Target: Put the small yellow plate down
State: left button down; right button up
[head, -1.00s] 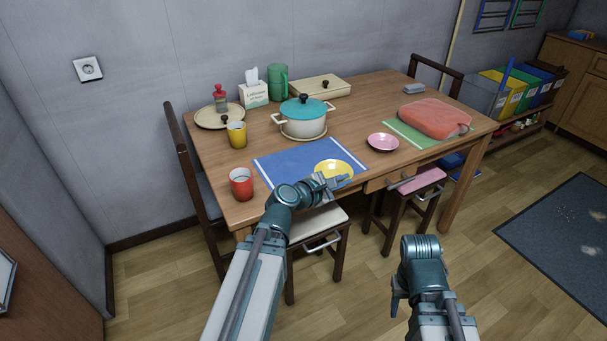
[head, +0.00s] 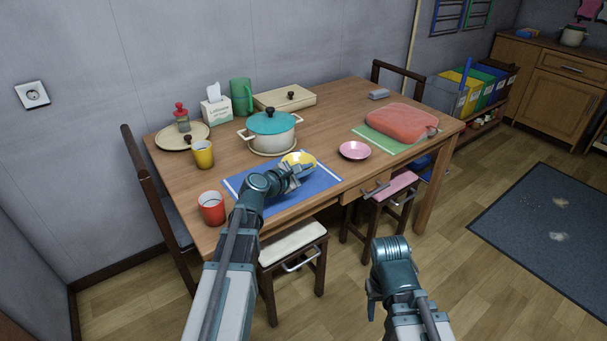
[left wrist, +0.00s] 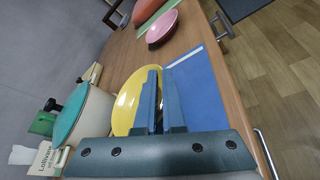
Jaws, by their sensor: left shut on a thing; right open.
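The small yellow plate (head: 299,159) is at the back edge of the blue mat (head: 318,184), just right of the pot. My left gripper (head: 298,172) is shut on the plate's near rim. The left wrist view shows the plate (left wrist: 125,104) left of the fingers (left wrist: 154,100), and the blue mat (left wrist: 200,92) to their right. I cannot tell whether the plate touches the mat or is held just above it. My right gripper (head: 373,305) is open and empty, low in front of the table.
The white pot with teal lid (head: 270,130) stands close to the plate's left. A pink plate (head: 355,150) is to the right. A red mug (head: 211,208) and a yellow mug (head: 203,154) stand left. Much of the blue mat's front is clear.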

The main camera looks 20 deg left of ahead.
aim_at(306, 182)
pick_arm(q)
jog(key=shift+w+a, duration=0.15)
jog(key=shift+w, duration=0.3)
jog(key=shift+w+a+f, duration=0.1)
jog(key=shift+w+a, duration=0.25)
jog(key=shift+w, duration=0.25)
notch_tip(306, 182, down, 4)
jog(key=b, duration=0.4)
jog(key=shift+w+a, duration=0.1)
jog(key=shift+r, duration=0.2)
